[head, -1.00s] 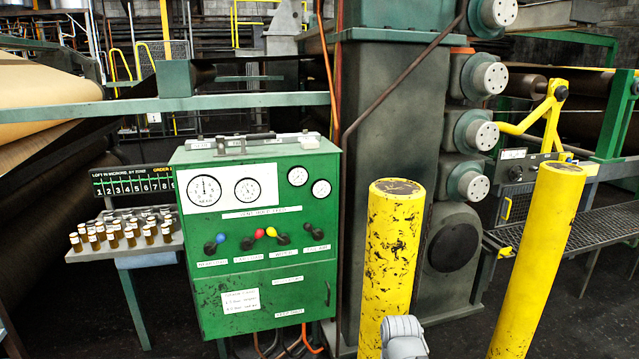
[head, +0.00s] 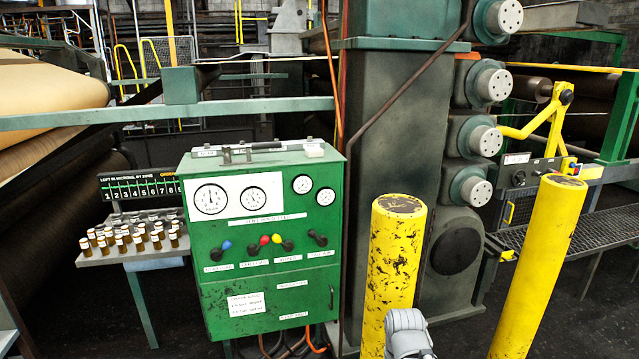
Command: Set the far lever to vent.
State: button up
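The green control cabinet (head: 200,290) stands at the middle left in the head view. Its front has a row of levers with blue (head: 226,245), red (head: 265,240), yellow (head: 276,238) and black (head: 320,240) knobs. The red-knob lever, second from left, sits above a label (head: 248,262) that seems to read "FAR", though the print is small. Its knob points right and slightly up from its black pivot. The strip above the levers (head: 276,217) seems to include "VENT". A grey rounded part of my arm shows at the bottom, apart from the cabinet; no gripper fingers are visible.
Two yellow bollards (head: 393,265) (head: 540,265) stand right of the cabinet, the first close to it. A shelf with several small bottles (head: 88,256) stands on the left. A green rail (head: 100,118) crosses behind the cabinet. Dark floor shows between the bollards.

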aim_at(265, 240)
jog(key=k, duration=1.3)
jog(key=u, duration=0.55)
jog(key=i, duration=1.7)
jog(key=z, duration=0.55)
